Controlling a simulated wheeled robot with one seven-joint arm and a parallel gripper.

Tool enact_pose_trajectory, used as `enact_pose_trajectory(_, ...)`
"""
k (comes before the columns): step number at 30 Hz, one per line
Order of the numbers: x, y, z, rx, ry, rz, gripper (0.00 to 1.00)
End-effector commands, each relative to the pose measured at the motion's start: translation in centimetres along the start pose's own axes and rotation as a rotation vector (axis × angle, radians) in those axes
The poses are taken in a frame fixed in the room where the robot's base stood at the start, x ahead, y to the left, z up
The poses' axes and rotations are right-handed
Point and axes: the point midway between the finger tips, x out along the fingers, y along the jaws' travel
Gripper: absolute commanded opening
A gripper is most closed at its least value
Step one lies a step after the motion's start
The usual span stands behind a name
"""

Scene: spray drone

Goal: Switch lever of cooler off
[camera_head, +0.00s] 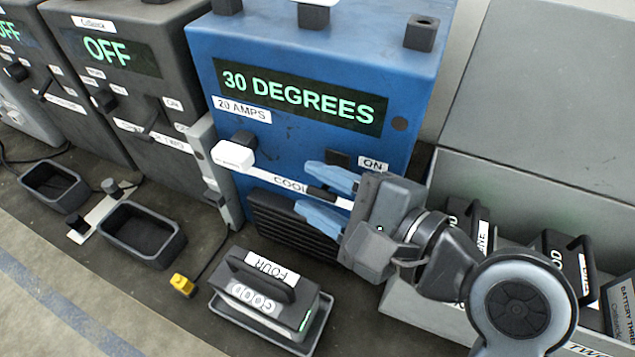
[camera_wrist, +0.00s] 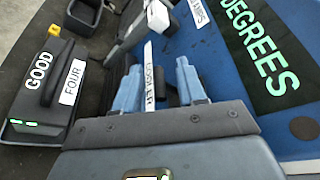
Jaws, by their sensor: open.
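The cooler (camera_head: 290,60) is a blue box with a lit "30 DEGREES" display and a "20 AMPS" label. An "ON" label (camera_head: 373,164) sits on its front, above my gripper. My gripper (camera_head: 308,187) is open at the cooler's front, its two blue fingers spread over the white "COOLER" label strip. A short dark bar, seemingly the lever (camera_head: 330,197), lies between the fingers. In the wrist view the lever (camera_wrist: 166,94) also shows as a dark piece between the open fingers (camera_wrist: 160,78). I cannot tell whether either finger touches it. My gripper hides part of the lower front.
A battery (camera_head: 265,290) marked "FOUR" and "GOOD" sits in a tray below the cooler. A white block (camera_head: 233,155) sticks out left of the lever. Dark machines (camera_head: 130,70) stand left. A grey case (camera_head: 500,190) with several batteries stands right, close to my arm.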

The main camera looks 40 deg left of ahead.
Motion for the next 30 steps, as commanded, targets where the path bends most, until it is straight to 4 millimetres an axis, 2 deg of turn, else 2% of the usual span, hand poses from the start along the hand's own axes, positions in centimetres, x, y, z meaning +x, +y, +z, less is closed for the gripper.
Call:
enact_pose_trajectory(3, 0.61, 0.02, 0.04, 0.0, 0.0, 0.001, 0.4)
enact_pose_trajectory(11, 0.7, 0.02, 0.0, -0.001, 0.0, 0.0, 0.4)
enact_pose_trajectory(23, 0.67, 0.03, -0.01, 0.0, 0.001, 0.0, 0.02)
enact_pose_trajectory(30, 0.68, 0.13, -0.1, -0.003, 0.002, 0.0, 0.0)
